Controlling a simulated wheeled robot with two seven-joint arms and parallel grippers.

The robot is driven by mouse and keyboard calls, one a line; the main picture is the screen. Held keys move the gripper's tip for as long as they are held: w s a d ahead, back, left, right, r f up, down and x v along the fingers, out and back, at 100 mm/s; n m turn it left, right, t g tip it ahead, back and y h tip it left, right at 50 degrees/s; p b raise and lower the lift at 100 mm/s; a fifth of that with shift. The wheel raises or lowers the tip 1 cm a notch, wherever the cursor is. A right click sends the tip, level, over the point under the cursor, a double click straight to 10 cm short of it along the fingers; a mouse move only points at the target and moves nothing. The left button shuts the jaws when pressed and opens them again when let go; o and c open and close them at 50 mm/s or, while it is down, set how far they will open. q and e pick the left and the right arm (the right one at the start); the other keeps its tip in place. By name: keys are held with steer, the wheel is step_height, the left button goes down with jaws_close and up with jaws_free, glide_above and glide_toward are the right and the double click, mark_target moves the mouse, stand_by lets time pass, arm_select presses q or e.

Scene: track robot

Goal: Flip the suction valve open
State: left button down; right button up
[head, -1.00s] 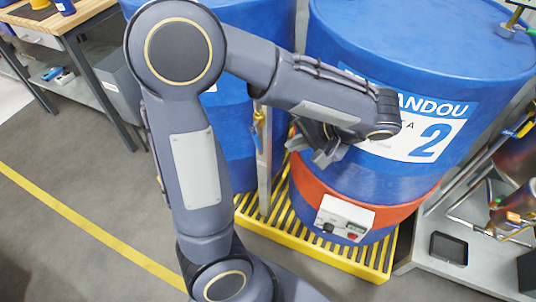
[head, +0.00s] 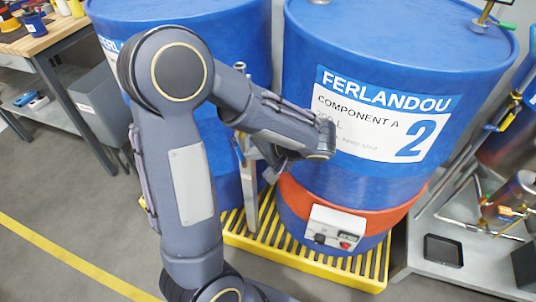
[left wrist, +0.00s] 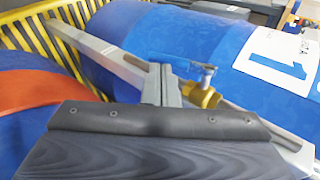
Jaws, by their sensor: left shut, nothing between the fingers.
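The suction valve is a small brass-yellow body (left wrist: 200,94) with a thin blue lever (left wrist: 196,66), in the left wrist view. It sits beside a grey metal post (left wrist: 105,50) in front of the blue drum marked 1. In the head view my left arm mostly hides the valve. My left gripper (head: 268,172) is shut and empty, beside the post between the two drums. In the left wrist view its closed fingers (left wrist: 165,78) point toward the valve, just left of the brass body; whether they touch the lever I cannot tell. My right gripper is not in view.
Blue drum 2 (head: 400,60) with an orange band and a control box (head: 336,228) stands on a yellow grate (head: 350,268). Drum 1 (head: 230,35) stands left of it. A workbench (head: 50,35) is at far left, and piping (head: 490,215) at right. The front-left floor is clear.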

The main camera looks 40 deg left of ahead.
mark_target(238, 150)
arm_select(q)
steer(key=shift+a+f, duration=0.15)
steer(key=shift+a, duration=0.4)
steer(key=f+b, duration=0.1)
steer(key=y+b, duration=0.1)
steer(key=b, duration=0.1)
steer(key=shift+s+a+f+b, duration=0.1)
steer(key=shift+a+f+b, duration=0.2)
steer(key=shift+f, duration=0.05)
steer(key=shift+a+r, duration=0.1)
steer(key=shift+r, duration=0.25)
